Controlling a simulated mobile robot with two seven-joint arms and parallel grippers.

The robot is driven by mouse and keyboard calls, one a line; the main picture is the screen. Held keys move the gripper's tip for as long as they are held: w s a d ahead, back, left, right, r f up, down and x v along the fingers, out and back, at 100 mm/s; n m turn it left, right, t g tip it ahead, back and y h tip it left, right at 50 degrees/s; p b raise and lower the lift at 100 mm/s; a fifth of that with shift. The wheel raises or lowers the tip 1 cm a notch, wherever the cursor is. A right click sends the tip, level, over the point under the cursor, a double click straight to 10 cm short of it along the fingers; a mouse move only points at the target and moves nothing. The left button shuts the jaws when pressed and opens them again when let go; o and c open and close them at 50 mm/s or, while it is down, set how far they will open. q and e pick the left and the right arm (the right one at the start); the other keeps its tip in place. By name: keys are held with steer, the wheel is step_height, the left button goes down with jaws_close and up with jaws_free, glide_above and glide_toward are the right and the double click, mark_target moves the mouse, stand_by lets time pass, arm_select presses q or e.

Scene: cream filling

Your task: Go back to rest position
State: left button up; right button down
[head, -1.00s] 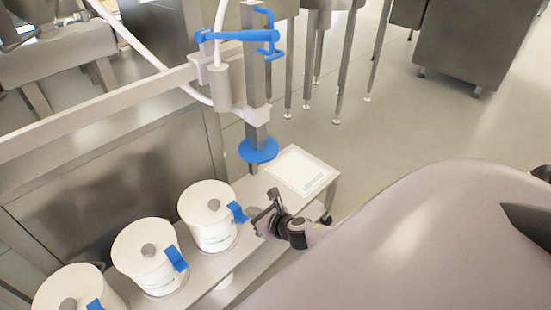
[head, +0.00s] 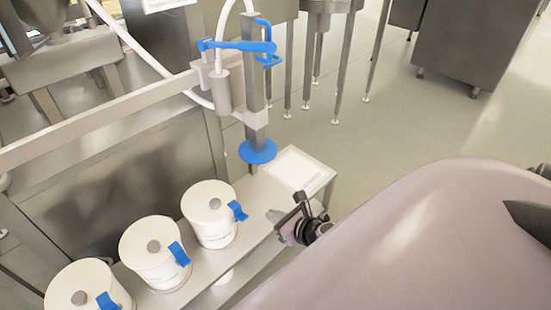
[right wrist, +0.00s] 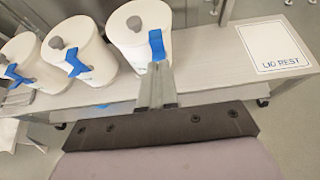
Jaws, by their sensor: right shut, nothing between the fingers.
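My right gripper (head: 278,217) is shut and empty, at the front edge of the bench, right of the nearest white tub. It also shows in the right wrist view (right wrist: 158,72), its closed fingers pointing toward the tub with the blue latch. Three white lidded tubs stand in a row on the bench: the right one (head: 212,228), the middle one (head: 152,262) and the left one (head: 75,285). Each has a grey knob and a blue latch. My left gripper is not in view.
A white lid rest plate (head: 297,169) lies on the bench's right end. A filling column with a blue handle (head: 238,45) and a blue disc (head: 258,151) stands behind the tubs. Steel machines fill the back. Open floor (head: 400,130) lies to the right.

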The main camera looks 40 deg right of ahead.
steer(key=shift+s+a, duration=0.1)
stand_by(0.6)
steer(key=s+a+m+g, duration=0.1)
steer(key=s+a+m, duration=0.5)
steer(key=m, duration=1.1)
steer(key=s+a+m+g+y, duration=0.1)
steer(key=s+a+m, duration=0.5)
steer(key=m, duration=1.1)
steer(key=shift+s+a+r+m+p, duration=0.3)
steer(key=shift+s+r+p, duration=0.1)
steer(key=shift+s, duration=0.55)
